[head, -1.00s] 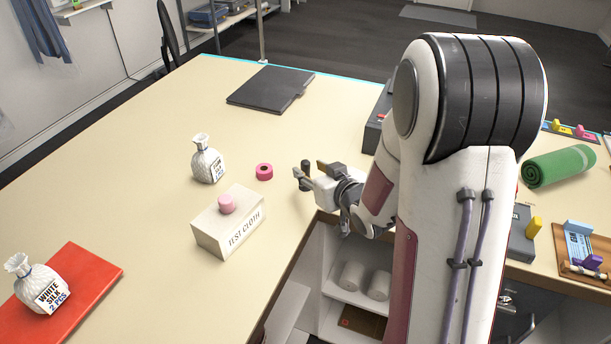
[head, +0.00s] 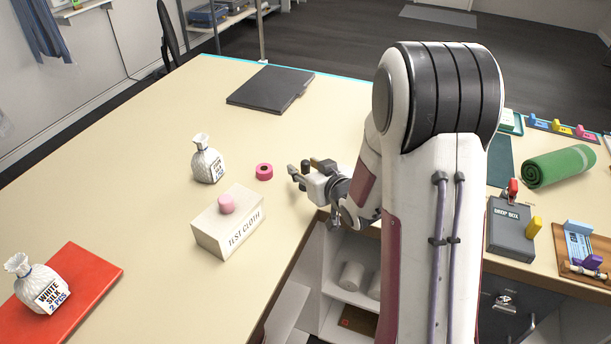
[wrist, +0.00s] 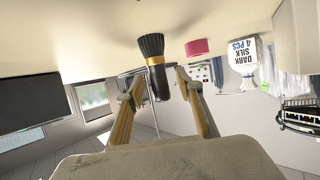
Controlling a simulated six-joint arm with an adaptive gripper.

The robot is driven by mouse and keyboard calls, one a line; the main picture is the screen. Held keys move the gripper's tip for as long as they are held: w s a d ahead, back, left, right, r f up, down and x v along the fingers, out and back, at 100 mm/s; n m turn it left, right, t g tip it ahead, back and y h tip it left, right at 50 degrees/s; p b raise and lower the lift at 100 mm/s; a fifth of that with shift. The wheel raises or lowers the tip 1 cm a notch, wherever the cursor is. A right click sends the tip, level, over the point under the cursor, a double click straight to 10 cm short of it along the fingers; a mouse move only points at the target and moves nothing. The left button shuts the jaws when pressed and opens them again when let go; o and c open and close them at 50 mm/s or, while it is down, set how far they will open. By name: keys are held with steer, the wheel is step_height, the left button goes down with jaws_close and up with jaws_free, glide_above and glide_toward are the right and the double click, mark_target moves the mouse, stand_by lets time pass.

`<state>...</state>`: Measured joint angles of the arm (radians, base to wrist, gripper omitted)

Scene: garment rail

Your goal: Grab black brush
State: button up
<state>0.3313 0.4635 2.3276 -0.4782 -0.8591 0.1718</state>
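The black brush, with black bristles, a gold band and a black handle, shows in the wrist view (wrist: 153,65). That view is upside down, so the brush stands upright with its bristles toward the tabletop. My gripper (wrist: 155,76) is open, with one finger on each side of the brush handle and visible gaps between them. In the head view my gripper (head: 303,172) is low over the table near its inner corner. A small dark tip at the fingers there may be the brush, but I cannot tell clearly.
A pink tape roll (head: 264,171) lies just left of my gripper. Nearby are a dark silk bag (head: 207,163) and a test cloth box (head: 228,225) with a pink piece on top. A black folder (head: 270,88) lies behind. A drop box (head: 511,232) stands right of my arm.

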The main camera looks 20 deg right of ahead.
steer(key=shift+c, duration=0.3)
jaws_close()
steer(key=shift+r, duration=0.1)
steer(key=shift+r, duration=4.95)
